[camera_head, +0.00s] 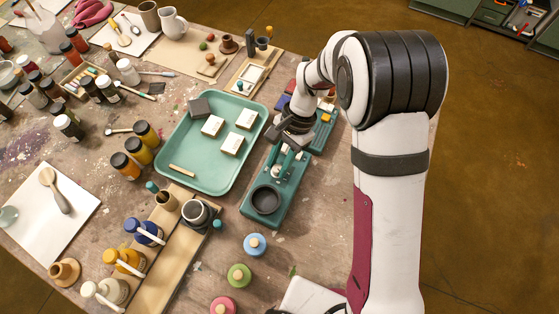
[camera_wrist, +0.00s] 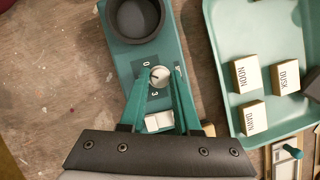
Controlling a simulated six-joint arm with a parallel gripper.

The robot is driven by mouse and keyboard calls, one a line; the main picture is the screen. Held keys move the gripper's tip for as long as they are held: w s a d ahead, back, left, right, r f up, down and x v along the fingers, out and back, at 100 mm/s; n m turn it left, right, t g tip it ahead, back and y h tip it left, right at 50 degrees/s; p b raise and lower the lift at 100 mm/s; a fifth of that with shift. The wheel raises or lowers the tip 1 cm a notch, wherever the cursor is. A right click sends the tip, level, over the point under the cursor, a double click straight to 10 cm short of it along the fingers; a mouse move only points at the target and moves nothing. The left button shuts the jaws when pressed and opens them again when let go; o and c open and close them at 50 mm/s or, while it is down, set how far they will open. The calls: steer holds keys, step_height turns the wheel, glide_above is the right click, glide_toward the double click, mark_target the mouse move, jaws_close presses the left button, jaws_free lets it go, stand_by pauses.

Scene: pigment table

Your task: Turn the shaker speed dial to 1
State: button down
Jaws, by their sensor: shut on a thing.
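The shaker (camera_wrist: 122,70) is a teal unit with a dark round cup (camera_wrist: 137,17) at one end; it also stands in the head view (camera_head: 266,217), right of the tray. Its speed dial (camera_wrist: 159,76) is a small pale round knob with a short dark mark that seems to face left in the wrist view. The labels 0 and 3 show beside the dial; a 1 is not readable, and my left finger covers part of that side. My gripper (camera_wrist: 164,73) has its two teal fingers on either side of the dial, shut on it. A white rocker piece (camera_wrist: 158,121) sits below the dial.
A teal tray (camera_head: 171,158) with white labelled blocks, including NOON, DUSK and DAWN, lies close beside the shaker. Lidded jars (camera_head: 255,245) stand in front of it. A wooden rack (camera_head: 165,262) with bottles is at lower left.

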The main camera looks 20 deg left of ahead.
steer(key=shift+n+h, duration=0.5)
steer(key=shift+n, duration=0.8)
steer(key=c, duration=0.6)
jaws_free()
steer(key=shift+r, duration=0.1)
steer(key=v, duration=1.5)
steer(key=shift+w+a+r, duration=0.2)
steer(key=shift+r, duration=0.05)
